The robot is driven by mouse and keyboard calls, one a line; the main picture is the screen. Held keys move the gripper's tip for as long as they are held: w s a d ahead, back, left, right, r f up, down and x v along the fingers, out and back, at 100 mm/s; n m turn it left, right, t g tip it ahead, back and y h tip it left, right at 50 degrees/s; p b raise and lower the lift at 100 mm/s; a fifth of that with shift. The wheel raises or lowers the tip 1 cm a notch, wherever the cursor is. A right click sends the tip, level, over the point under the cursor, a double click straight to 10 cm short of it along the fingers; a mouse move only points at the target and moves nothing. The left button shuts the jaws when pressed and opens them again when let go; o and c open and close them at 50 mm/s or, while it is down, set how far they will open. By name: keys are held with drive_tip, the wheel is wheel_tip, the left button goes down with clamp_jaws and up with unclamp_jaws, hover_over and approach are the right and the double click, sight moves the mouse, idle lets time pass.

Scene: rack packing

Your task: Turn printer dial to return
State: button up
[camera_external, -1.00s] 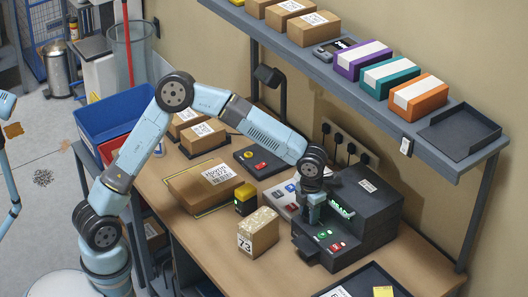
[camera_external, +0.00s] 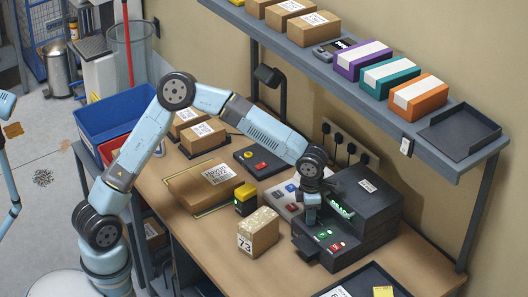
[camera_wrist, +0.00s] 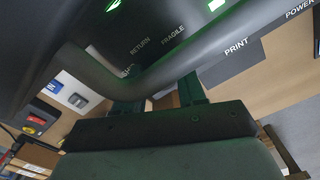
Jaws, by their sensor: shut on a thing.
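The dark printer (camera_external: 365,205) stands on the right of the bench, with green and red lit buttons on its front panel. My gripper (camera_external: 311,218) points down at the left of that panel, close against the printer. In the wrist view, the printer's dark face (camera_wrist: 150,30) carries the labels RETURN and FRAGILE, with PRINT and POWER to the right. A third label is partly covered. My gripper's two fingers (camera_wrist: 158,95) reach up behind the dark edge. The dial is hidden at the fingertips, so its pointer cannot be read.
A box marked 73 (camera_external: 258,233) and a yellow-and-black device (camera_external: 245,198) stand left of the printer. A dark tray (camera_external: 350,284) lies in front. A shelf (camera_external: 330,75) with parcels hangs above. Bare bench lies at the front left.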

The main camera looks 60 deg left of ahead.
drive_tip(key=shift+m, duration=1.5)
drive_tip(key=o, duration=1)
drive_tip(key=shift+o, duration=0.2)
wheel_tip(320, 180, up, 14)
drive_tip(key=shift+f, duration=0.15)
